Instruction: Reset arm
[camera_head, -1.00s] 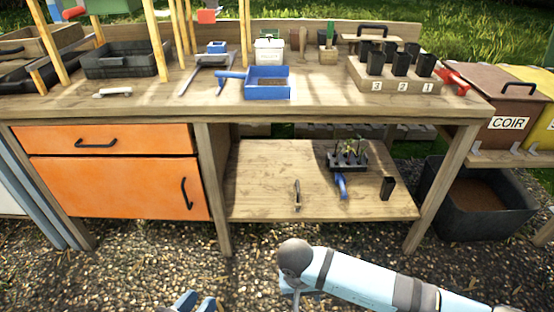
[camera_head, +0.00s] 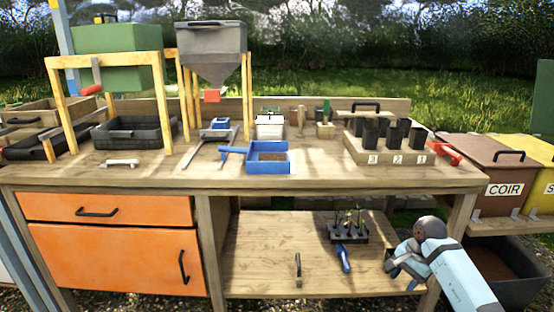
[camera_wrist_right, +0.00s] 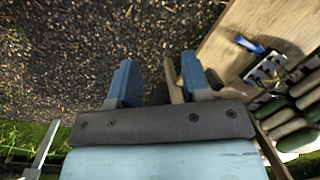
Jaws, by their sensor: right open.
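My right gripper (camera_head: 394,268) shows at the lower right in the head view, in front of the right end of the workbench's lower shelf (camera_head: 262,252). In the right wrist view its two blue fingers (camera_wrist_right: 160,82) stand apart with nothing between them. Dark gravel (camera_wrist_right: 70,60) lies beyond the fingers, with the wooden shelf (camera_wrist_right: 225,50) to their right. My left gripper is not in view.
The bench top (camera_head: 200,176) holds a blue tray (camera_head: 268,170), a black tray (camera_head: 128,141) and a wooden block with several black pots (camera_head: 385,157). On the shelf are a seedling tray (camera_head: 347,237), a blue-handled tool (camera_head: 343,258) and a small tool (camera_head: 298,270).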

